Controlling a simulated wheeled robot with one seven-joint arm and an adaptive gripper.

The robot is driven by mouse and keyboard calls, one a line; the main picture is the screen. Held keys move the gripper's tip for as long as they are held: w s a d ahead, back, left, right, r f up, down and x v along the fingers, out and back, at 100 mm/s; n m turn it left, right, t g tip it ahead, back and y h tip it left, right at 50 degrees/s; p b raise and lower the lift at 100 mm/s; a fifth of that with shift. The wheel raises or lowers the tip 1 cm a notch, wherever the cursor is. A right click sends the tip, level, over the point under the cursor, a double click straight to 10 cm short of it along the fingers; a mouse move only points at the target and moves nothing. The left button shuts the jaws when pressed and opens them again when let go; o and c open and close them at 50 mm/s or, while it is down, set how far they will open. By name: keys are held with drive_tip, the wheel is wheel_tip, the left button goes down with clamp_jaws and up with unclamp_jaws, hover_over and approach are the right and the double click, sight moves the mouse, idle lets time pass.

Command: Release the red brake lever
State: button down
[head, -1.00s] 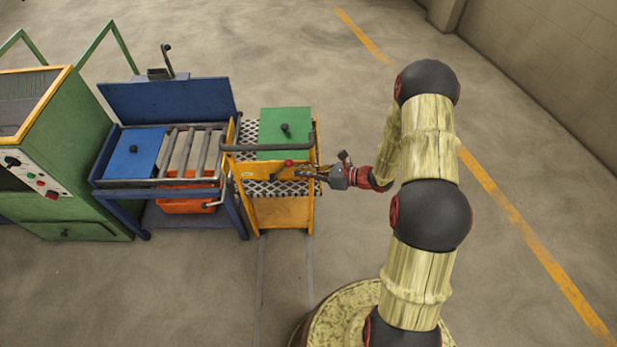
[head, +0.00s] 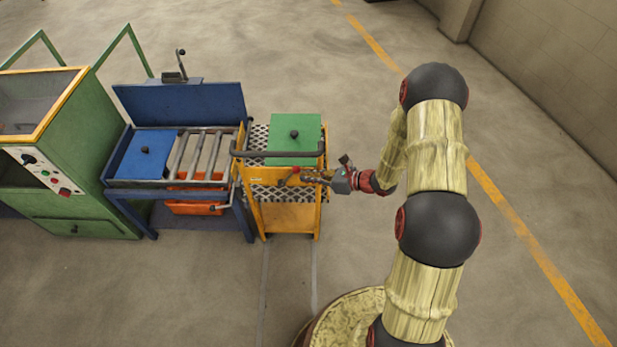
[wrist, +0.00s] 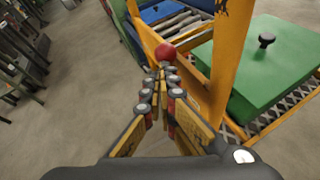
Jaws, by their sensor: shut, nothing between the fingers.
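The red brake lever (head: 295,170) is on the front side of the yellow cart (head: 258,212), with a round red knob at its end. The knob (wrist: 166,53) also shows in the wrist view, just beyond my fingertips. My gripper (head: 304,178) is at the right of the knob, pointing left. In the wrist view my gripper (wrist: 161,72) has its fingertips together with nothing between them. The tips look very close to the knob; I cannot tell whether they touch it. The lower part of the lever is hidden in the wrist view.
A green lid (head: 308,149) with a black knob lies on the cart, behind a dark handle bar (head: 278,154). A blue roller table (head: 125,195) stands left of the cart, and a green furnace cabinet (head: 70,150) farther left. Floor in front is clear.

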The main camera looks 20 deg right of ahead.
sight(294, 172)
drive_tip(key=shift+n+g+h, duration=0.3)
drive_tip(key=shift+g+h, duration=0.1)
drive_tip(key=shift+h, duration=0.4)
drive_tip(key=shift+w+a+r+p, duration=0.25)
drive_tip(key=shift+a+r+p, duration=0.25)
drive_tip(key=shift+a, duration=0.25)
drive_tip(key=shift+w+a+r+p, duration=0.2)
drive_tip(key=shift+a+r+p, duration=0.15)
drive_tip(key=shift+a+r, duration=0.3)
drive_tip(key=shift+w+a+r+p, duration=0.25)
drive_tip(key=shift+a+r+p, duration=0.25)
drive_tip(key=shift+a, duration=0.3)
